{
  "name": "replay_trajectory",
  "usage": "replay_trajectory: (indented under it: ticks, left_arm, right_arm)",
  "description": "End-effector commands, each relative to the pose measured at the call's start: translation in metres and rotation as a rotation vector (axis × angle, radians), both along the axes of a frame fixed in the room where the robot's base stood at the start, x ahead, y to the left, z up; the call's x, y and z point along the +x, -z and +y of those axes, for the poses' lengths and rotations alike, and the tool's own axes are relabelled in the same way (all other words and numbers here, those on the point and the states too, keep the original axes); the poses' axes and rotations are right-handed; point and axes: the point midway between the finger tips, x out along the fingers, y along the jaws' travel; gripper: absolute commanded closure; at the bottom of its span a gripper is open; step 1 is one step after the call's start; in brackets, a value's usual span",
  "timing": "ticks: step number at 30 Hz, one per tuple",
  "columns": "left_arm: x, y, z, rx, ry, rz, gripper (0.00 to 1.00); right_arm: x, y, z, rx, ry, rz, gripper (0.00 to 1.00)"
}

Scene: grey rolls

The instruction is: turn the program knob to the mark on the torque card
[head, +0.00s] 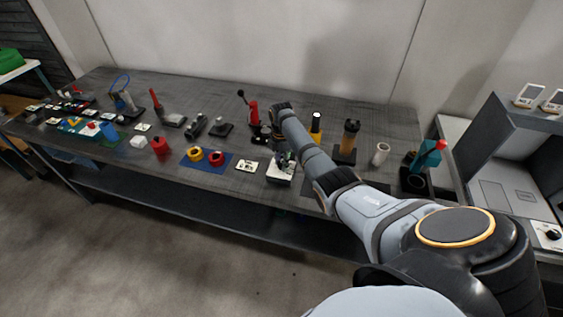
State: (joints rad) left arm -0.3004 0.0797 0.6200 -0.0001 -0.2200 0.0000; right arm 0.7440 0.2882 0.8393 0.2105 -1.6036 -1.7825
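My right arm reaches in from the lower right over the bench. Its gripper (283,160) points down at a small white box (280,178) near the bench's front edge. The fingers are dark and small, and I cannot tell if they are open or touching the box. The top of the box is mostly hidden, so I cannot make out a knob there. A small pale card (246,166) with dark marks lies just left of the box; its print is too small to read. My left gripper is not in view.
The long dark bench (225,135) holds red and yellow rolls (206,156) on a blue mat, a red cylinder (160,146) and several tools. A white cup (380,154) and a teal tool (426,158) stand at right. A white panel with a dark dial (552,234) is far right.

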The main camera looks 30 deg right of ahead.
Motion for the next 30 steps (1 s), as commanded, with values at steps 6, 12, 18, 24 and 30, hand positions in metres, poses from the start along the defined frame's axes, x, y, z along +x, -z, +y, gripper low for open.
replay_trajectory:
  ticks: [6,12,18,24,30]
  left_arm:
    - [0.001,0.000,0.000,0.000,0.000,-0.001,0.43]
    - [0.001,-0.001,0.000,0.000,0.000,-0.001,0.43]
    - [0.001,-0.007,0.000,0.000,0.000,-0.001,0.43]
    - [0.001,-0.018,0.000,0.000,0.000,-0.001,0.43]
    - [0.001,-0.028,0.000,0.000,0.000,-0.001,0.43]
  right_arm:
    - [0.000,0.000,0.000,0.000,0.000,0.000,1.00]
    - [0.000,-0.001,0.000,0.000,0.010,0.000,1.00]
    - [0.000,-0.002,0.000,0.000,0.079,0.001,1.00]
    - [0.000,-0.003,0.000,0.001,0.224,0.001,1.00]
    - [0.000,-0.003,0.000,0.001,0.412,0.001,1.00]
